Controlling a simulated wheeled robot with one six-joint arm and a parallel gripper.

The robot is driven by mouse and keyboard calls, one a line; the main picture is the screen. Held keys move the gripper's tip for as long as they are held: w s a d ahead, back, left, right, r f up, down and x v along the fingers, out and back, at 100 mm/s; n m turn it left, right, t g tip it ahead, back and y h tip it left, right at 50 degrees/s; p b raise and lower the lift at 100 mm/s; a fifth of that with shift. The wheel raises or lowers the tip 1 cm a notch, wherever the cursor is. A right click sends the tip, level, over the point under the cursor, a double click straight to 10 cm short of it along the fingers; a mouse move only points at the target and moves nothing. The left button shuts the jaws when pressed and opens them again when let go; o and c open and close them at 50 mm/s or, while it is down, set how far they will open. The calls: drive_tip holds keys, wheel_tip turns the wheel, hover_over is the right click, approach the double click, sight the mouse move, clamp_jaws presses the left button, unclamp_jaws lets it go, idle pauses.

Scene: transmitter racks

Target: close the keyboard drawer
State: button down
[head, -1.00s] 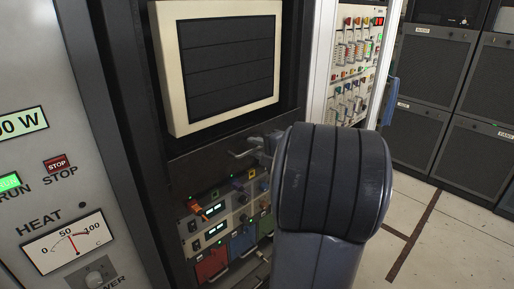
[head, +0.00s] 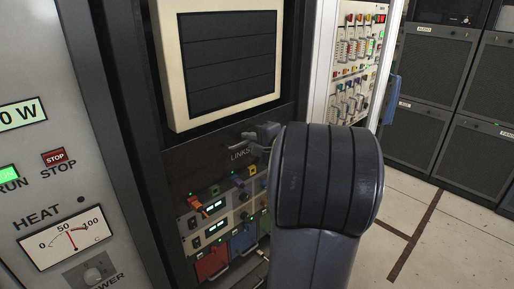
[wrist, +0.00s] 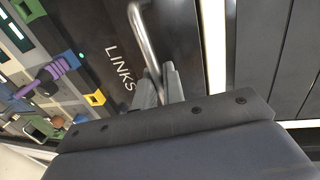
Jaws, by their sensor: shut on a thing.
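A dark front panel marked LINKS (head: 240,153) sits below the monitor in the rack; I take it to be the keyboard drawer's front. It looks about flush with the rack, though my arm hides its right part. In the wrist view the LINKS panel (wrist: 95,35) fills the middle, with a metal bar handle (wrist: 146,40) on it. My gripper (head: 262,133) is at the handle in front of the panel. In the wrist view its fingers (wrist: 160,88) are shut around the handle's near end. No keyboard shows.
A cream-framed monitor (head: 228,68) is above the panel. Modules with coloured knobs and patch fronts (head: 215,225) are below it. A grey meter panel (head: 45,190) stands close at left. Open floor (head: 440,235) lies at right, before dark cabinets (head: 435,85).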

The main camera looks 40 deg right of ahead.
drive_tip(key=shift+w+r, duration=0.1)
drive_tip(key=shift+w, duration=0.25)
drive_tip(key=c, duration=1.6)
unclamp_jaws()
drive_tip(key=shift+w, duration=0.1)
drive_tip(key=b+v, duration=0.2)
drive_tip(key=v, duration=0.8)
drive_tip(key=shift+s, duration=0.4)
drive_tip(key=p+x, duration=0.2)
drive_tip(key=x, duration=0.8)
drive_tip(key=shift+w, duration=0.15)
drive_tip(key=shift+p, duration=0.35)
drive_tip(key=shift+p+v, duration=0.3)
drive_tip(key=shift+v, duration=0.65)
